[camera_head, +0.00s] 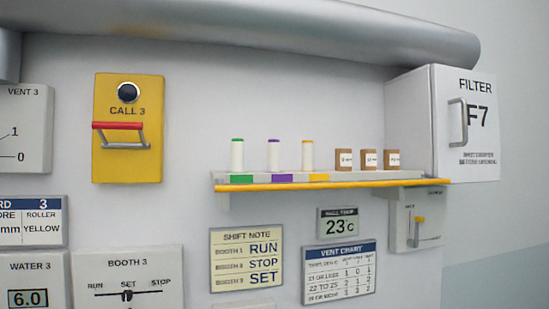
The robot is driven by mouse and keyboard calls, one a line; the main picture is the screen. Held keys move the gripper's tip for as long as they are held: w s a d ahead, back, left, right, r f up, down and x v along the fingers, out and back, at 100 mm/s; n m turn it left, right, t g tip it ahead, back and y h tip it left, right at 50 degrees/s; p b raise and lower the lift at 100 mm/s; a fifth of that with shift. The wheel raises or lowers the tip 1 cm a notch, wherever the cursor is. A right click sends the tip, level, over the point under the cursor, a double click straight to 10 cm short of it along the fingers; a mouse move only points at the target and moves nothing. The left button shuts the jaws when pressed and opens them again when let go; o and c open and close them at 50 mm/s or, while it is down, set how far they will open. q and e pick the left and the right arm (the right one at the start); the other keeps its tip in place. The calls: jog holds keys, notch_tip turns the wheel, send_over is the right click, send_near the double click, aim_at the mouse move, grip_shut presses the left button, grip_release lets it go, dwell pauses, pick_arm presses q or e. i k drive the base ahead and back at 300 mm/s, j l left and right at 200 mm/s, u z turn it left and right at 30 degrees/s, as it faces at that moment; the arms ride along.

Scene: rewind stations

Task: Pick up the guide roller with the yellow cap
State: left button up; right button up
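The guide roller with the yellow cap (308,156) stands upright on a wall shelf (400,184). It is a white cylinder with a thin yellow top, and a yellow mark is on the holder strip below it. To its left stand a similar roller with a purple cap (273,156) and one with a green cap (237,156), over purple and green marks. Neither of my grippers is in view.
Several small brown boxes (343,160) stand right of the rollers. A white filter box (410,120) bounds the shelf's right end. A large grey pipe (240,28) runs above. A yellow call panel (128,165) with a red-gripped lever is at left. Signs hang below.

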aim_at(307, 145)
jog(key=l+u, duration=0.2)
jog(key=l, duration=0.2)
jog(key=k+l+u, duration=0.15)
jog(key=l, duration=0.2)
jog(key=k+l+u, duration=0.2)
jog(key=l, duration=0.2)
jog(key=l+u, duration=0.15)
jog(key=l, duration=0.25)
jog(key=k+l+u, duration=0.35)
jog(key=l, duration=0.3)
